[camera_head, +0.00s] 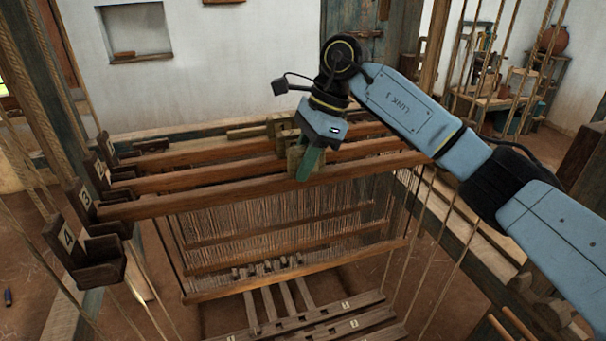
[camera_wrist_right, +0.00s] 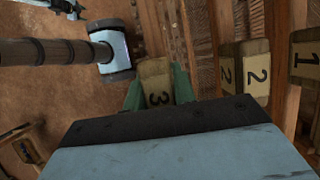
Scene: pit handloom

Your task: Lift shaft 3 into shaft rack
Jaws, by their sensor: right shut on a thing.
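Shaft 3 (camera_head: 230,193) is the nearest of the long brown bars across the loom in the head view, with threads hanging below it. My right gripper (camera_head: 308,163) comes down on it from above, green fingers shut on its block. The wrist view shows that block, marked 3 (camera_wrist_right: 158,88), between the green fingertips. The shaft rack has numbered wooden brackets at the left; shaft 3's left end is at the bracket marked 3 (camera_head: 84,200). I cannot tell whether it rests in it or hovers just above. The bracket marked 4 (camera_head: 88,262) is empty.
Two more bars lie behind, parallel and close, reaching other brackets (camera_head: 104,172). Their blocks, marked 2 (camera_wrist_right: 258,75) and 1 (camera_wrist_right: 310,57), stand beside my right gripper. Numbered treadles (camera_head: 320,330) lie below. Ropes hang at both sides.

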